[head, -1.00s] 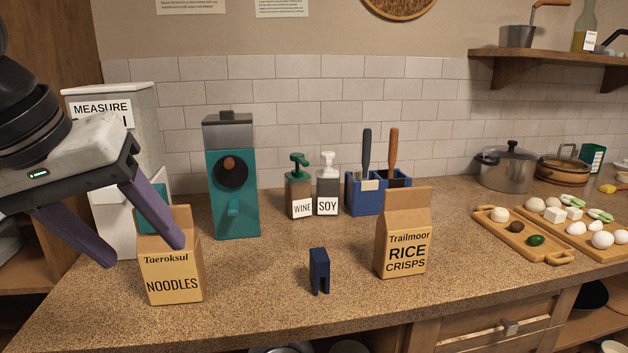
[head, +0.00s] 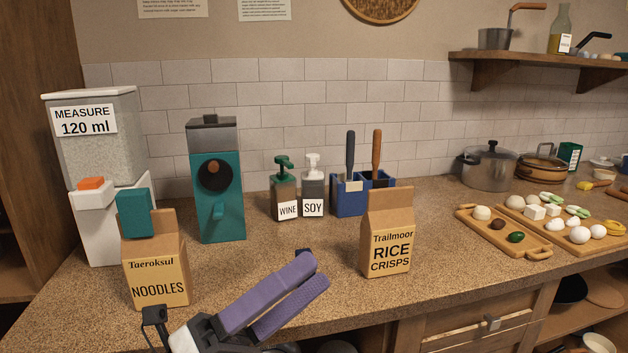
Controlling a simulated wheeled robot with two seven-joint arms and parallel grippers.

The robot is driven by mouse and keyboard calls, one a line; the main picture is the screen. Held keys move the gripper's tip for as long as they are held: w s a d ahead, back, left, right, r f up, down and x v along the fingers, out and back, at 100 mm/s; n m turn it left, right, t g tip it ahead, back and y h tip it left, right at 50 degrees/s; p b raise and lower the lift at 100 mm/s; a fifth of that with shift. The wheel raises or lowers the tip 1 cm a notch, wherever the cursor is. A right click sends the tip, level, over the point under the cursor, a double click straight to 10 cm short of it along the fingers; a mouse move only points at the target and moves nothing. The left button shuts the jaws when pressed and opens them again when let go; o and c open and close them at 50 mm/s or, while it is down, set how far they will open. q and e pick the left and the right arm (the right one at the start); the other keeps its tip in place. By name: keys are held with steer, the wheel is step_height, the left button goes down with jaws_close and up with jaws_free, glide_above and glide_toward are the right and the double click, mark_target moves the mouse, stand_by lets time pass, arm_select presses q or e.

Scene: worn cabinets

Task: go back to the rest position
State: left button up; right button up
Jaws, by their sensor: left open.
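My left gripper (head: 314,272) is low in the head view, over the front part of the counter, with its purple fingers pointing up and to the right. It is open, with nothing visible between the fingers. My right gripper is not in view.
A white measuring dispenser (head: 95,150) and a teal grinder (head: 217,195) stand at the back left. Wine and soy bottles (head: 313,195) and a blue utensil holder (head: 350,202) stand further right. Boards with food (head: 540,254) lie at the right. The counter between the grinder and rice crisps is fairly clear.

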arm_select(q)
steer(key=w+a+f+n+t+y, duration=0.1)
steer(key=a+f+n+t+y, duration=0.15)
steer(key=f+n+y, duration=0.4)
steer(key=a+f+n+t+y, duration=0.2)
steer(key=a+f+n+y, duration=0.15)
steer(key=f+n, duration=0.6)
steer(key=w+a+f+n+t+y, duration=0.1)
steer(key=a+f+n+t+y, duration=0.1)
steer(key=a+f+n+y, duration=0.4)
steer(key=s+a+f+n+g+y, duration=0.1)
steer(key=s+f+n+g, duration=0.3)
steer(key=s+f, duration=0.5)
steer(key=s+a+f+n+g+y, duration=0.2)
steer(key=s+f+n, duration=0.6)
steer(key=f, duration=0.8)
steer(key=shift+s+f+g, duration=0.35)
steer(key=shift+s+g, duration=0.85)
steer(key=shift+g, duration=0.05)
